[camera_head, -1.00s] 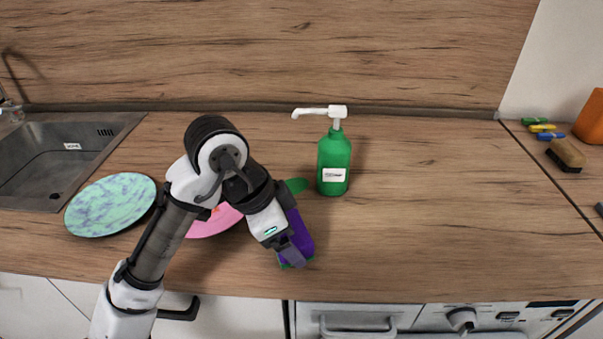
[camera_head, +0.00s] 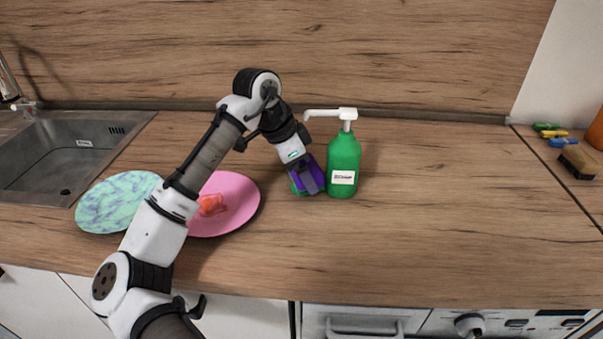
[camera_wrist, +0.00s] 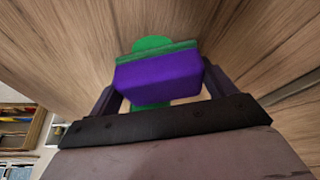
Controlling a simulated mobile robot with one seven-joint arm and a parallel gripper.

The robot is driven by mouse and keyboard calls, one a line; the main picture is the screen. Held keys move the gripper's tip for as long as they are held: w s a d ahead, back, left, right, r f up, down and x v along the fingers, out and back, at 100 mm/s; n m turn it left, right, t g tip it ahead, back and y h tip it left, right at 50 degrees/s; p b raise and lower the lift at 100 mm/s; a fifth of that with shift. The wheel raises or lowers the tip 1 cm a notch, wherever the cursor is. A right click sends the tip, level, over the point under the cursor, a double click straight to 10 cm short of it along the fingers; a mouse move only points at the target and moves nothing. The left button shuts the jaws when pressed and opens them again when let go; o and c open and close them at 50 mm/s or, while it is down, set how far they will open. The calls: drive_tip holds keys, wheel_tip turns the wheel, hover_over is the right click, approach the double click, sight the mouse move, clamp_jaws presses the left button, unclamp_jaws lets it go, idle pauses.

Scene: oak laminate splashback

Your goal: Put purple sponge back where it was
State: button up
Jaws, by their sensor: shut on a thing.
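The purple sponge (camera_head: 301,174) is between the fingers of my gripper (camera_head: 311,182), just left of the green soap bottle (camera_head: 345,163). In the wrist view the sponge (camera_wrist: 160,78) shows its purple face and a green layer along its far edge, with a finger on each side. A flat green piece (camera_wrist: 150,43) lies behind the sponge in that view, showing on both sides of it. I cannot tell whether the sponge touches this piece or hangs above it.
The bottle with its white pump stands very close to my gripper's right. A pink plate (camera_head: 240,205) with red food scraps and a mottled green plate (camera_head: 100,205) lie left. The sink (camera_head: 60,150) is far left. A brush (camera_head: 577,162) lies far right. The counter right of the bottle is clear.

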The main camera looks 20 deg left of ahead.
drive_tip(key=shift+s+f, duration=0.15)
drive_tip(key=shift+f, duration=0.6)
drive_tip(key=shift+f, duration=0.1)
drive_tip(key=o, duration=0.8)
drive_tip(key=shift+c, duration=0.2)
drive_tip(key=b+v, duration=0.1)
drive_tip(key=v, duration=1.1)
